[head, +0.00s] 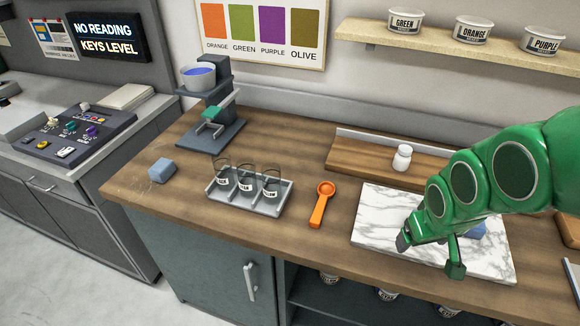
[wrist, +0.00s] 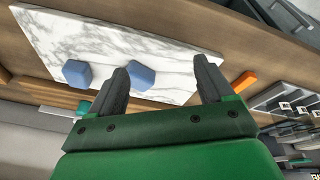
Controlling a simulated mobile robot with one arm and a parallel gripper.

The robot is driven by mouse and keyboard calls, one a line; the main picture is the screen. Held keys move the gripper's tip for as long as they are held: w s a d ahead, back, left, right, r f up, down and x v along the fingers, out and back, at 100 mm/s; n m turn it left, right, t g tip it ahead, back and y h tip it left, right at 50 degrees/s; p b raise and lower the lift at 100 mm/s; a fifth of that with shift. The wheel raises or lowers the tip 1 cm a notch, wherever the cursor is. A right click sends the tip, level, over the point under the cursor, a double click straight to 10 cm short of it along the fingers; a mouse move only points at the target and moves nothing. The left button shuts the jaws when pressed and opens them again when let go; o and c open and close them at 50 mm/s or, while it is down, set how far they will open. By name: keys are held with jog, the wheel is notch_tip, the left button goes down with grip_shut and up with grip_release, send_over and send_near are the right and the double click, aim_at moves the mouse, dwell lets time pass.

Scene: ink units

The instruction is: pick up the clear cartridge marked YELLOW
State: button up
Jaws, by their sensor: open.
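Three clear cartridges stand upright in a grey tray (head: 287,201) left of the middle of the counter in the head view. Their small white labels are too small to read with certainty; they are on the left cartridge (head: 222,179), middle cartridge (head: 244,184) and right cartridge (head: 270,190). I cannot tell surely which is marked YELLOW. My gripper (head: 430,256) is open and empty above the marble slab (head: 385,212), well to the right of the tray. In the wrist view my gripper (wrist: 162,66) shows spread fingers, with the tray (wrist: 268,98) partly visible at the right.
An orange scoop (head: 321,203) lies between tray and slab. Blue blocks (wrist: 77,73) are on the slab; another blue block (head: 162,170) lies left of the tray. A dark stand (head: 212,130) with a bowl is behind the tray. A white bottle (head: 402,158) stands behind the slab.

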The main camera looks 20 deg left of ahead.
jog(key=w+a+f+n+t+y, duration=0.2)
jog(key=w+a+n+y, duration=0.1)
jog(key=w+a, duration=0.5)
jog(key=n+y, duration=0.5)
jog(key=y, duration=0.4)
send_near(266, 170)
jog(key=a, duration=0.1)
jog(key=shift+x, duration=0.75)
jog(key=shift+w+f, duration=0.1)
jog(key=shift+f, duration=0.1)
jog(key=shift+x, duration=2.5)
jog(key=shift+c, duration=0.3)
jog(key=c, duration=1.4)
